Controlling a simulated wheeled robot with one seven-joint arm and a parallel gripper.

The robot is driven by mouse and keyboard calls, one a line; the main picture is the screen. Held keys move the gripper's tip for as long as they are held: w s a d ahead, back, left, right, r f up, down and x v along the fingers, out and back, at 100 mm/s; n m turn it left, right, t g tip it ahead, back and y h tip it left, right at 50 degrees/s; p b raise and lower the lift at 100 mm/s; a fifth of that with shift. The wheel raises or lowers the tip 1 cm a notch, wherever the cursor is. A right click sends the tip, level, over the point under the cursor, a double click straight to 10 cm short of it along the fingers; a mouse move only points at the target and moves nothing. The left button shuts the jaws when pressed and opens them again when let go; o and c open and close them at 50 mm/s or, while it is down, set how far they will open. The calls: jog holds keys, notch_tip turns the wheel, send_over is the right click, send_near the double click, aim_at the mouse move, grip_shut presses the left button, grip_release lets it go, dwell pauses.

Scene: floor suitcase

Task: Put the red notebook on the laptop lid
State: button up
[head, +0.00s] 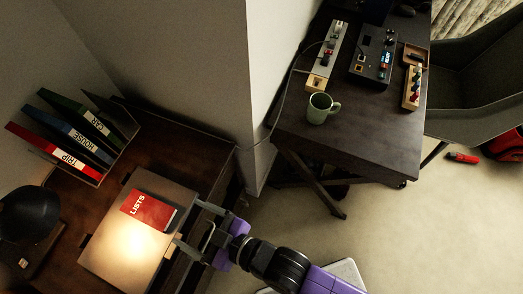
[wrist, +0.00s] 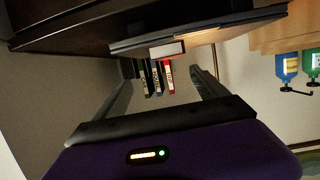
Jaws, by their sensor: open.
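The red notebook (head: 148,209), marked LISTS, lies flat on the closed laptop's lid (head: 112,256), near its right side. A lamp glow lights the lid just below it. My gripper (head: 190,223) is open and empty, just right of the notebook and the laptop's right edge, its fingers pointing toward them. In the wrist view my gripper (wrist: 160,90) shows its two fingers spread with nothing between them. A dark slab edge, which seems to be the laptop (wrist: 215,35), crosses the top there.
Red, blue and green binders (head: 75,139) stand at the back left of the brown desk (head: 180,160). A black lamp (head: 28,215) is at the left. A dark table (head: 350,135) holds a green mug (head: 322,108) and boxes. Open floor (head: 420,220) lies right.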

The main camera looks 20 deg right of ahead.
jog(key=s+d+r+m+t+h, duration=0.1)
jog(key=s+d+r+m+h, duration=0.15)
jog(key=d, duration=0.65)
jog(key=s+d+r+m+t+h, duration=0.2)
jog(key=s+d, duration=0.2)
jog(key=d, duration=0.4)
jog(key=s+d+r+m+t+h, duration=0.1)
jog(key=s+d+r+m+h, duration=0.15)
jog(key=d, duration=0.65)
jog(key=s+d+r+m+h, duration=0.2)
jog(key=s+d+r+h, duration=0.1)
jog(key=r, duration=0.4)
jog(key=s+d, duration=0.1)
jog(key=s, duration=0.1)
jog(key=shift+s+d+m+t+h, duration=0.3)
jog(key=shift+s+d+t, duration=0.1)
